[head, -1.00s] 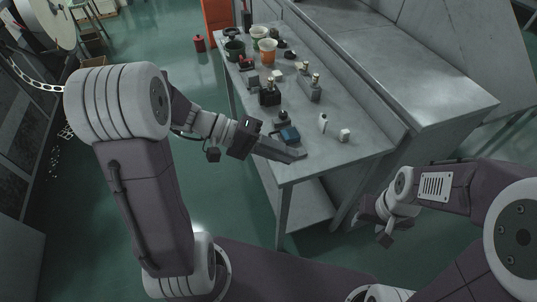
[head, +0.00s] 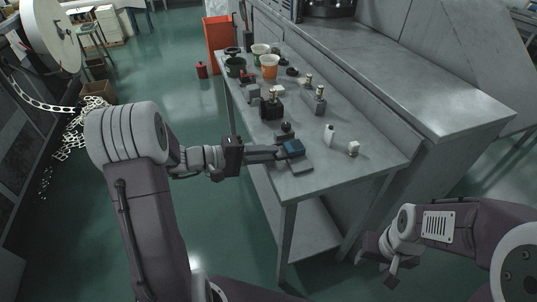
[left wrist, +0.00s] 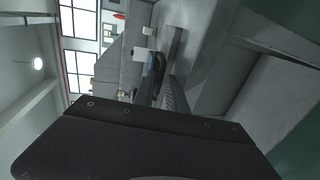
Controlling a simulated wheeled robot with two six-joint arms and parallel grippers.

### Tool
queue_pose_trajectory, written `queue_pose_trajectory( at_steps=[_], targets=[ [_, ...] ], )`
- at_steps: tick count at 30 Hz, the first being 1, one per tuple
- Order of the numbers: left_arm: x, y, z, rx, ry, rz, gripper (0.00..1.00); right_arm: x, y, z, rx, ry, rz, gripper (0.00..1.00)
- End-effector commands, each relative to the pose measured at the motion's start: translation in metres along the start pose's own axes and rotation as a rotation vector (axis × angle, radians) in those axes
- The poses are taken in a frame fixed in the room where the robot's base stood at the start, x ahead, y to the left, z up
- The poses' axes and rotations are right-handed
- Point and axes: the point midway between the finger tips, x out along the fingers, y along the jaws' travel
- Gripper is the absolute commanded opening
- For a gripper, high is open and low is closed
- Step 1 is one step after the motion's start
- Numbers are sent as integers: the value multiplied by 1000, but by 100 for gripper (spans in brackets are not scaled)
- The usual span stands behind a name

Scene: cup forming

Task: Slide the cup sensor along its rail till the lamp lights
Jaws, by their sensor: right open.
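A small blue block (head: 293,147), perhaps the cup sensor, sits at the near left edge of the steel table on a flat grey piece (head: 302,165) that may be its rail. My left gripper (head: 279,153) reaches it from the left, its fingertips beside the block. In the left wrist view the two fingers (left wrist: 166,70) stand apart, with a bit of blue (left wrist: 156,66) between them near the left finger and a gap to the right one. I cannot make out a lit lamp. My right gripper (head: 393,272) is open and empty, low at the right, off the table.
A grey bench (head: 450,100) stands at the right. The table's near right corner is clear.

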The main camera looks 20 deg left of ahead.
Motion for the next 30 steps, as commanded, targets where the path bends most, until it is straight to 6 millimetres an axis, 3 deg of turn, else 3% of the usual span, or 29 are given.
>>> queue_pose_trajectory(
  at_steps=[8, 11, 30],
  targets=[
    [5, 0, 0, 0, 0, 0, 17, 0, 0, 0, 0, 0, 0, 48],
    [5, 0, 0, 0, 0, 0, 0, 0, 0, 0, 0, 0, 0, 48],
    [4, 0, 0, 0, 0, -1, 0, 0, 0, 0, 0, 0, 0, 48]
  ],
)
